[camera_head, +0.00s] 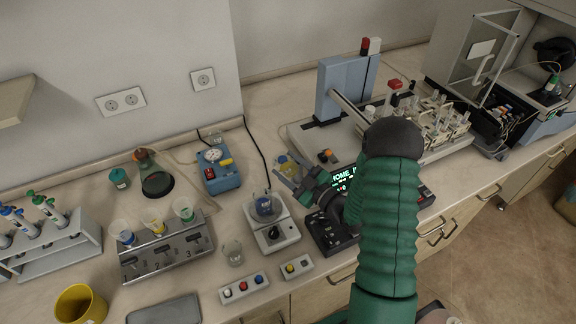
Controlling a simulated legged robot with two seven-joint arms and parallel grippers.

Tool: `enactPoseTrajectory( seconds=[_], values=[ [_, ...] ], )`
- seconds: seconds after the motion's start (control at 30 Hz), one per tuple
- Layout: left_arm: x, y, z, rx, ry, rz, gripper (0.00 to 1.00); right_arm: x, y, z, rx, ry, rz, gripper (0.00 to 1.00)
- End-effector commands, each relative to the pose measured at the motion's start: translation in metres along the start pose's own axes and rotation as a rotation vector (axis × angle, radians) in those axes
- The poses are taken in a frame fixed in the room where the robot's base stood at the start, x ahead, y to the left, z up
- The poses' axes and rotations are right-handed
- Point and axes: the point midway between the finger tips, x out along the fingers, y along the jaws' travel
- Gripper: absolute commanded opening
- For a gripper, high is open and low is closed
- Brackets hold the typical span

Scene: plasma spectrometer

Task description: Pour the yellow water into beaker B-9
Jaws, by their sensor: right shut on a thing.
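My right gripper (304,183) is shut on a clear beaker of yellow liquid (286,164), held to the right of and beyond the white scale. An empty-looking clear beaker (233,253) stands on the counter left of the scale. Another yellow-filled beaker (154,224) sits in the middle of a numbered metal rack (167,255), between a blue one (122,234) and a green one (184,210). I cannot read which beaker is marked B-9. My left gripper is not in view.
Two button boxes (244,288) (297,267) lie at the counter's front edge. The autosampler (346,88) is at the back right.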

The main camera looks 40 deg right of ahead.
Motion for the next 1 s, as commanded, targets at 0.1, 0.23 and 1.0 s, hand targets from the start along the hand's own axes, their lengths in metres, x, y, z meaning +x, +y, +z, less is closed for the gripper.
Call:
enactPoseTrajectory(
  seconds=[0.1,0.23,1.0],
  values=[
    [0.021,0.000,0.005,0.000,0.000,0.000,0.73,0.002,-0.015,0.002,-0.144,0.005,-0.003,0.10],
    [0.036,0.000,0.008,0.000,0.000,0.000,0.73,0.002,-0.027,-0.003,-0.272,0.008,-0.004,0.10],
    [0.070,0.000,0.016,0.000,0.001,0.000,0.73,0.001,-0.045,-0.011,-0.601,0.013,-0.002,0.10]
  ],
)
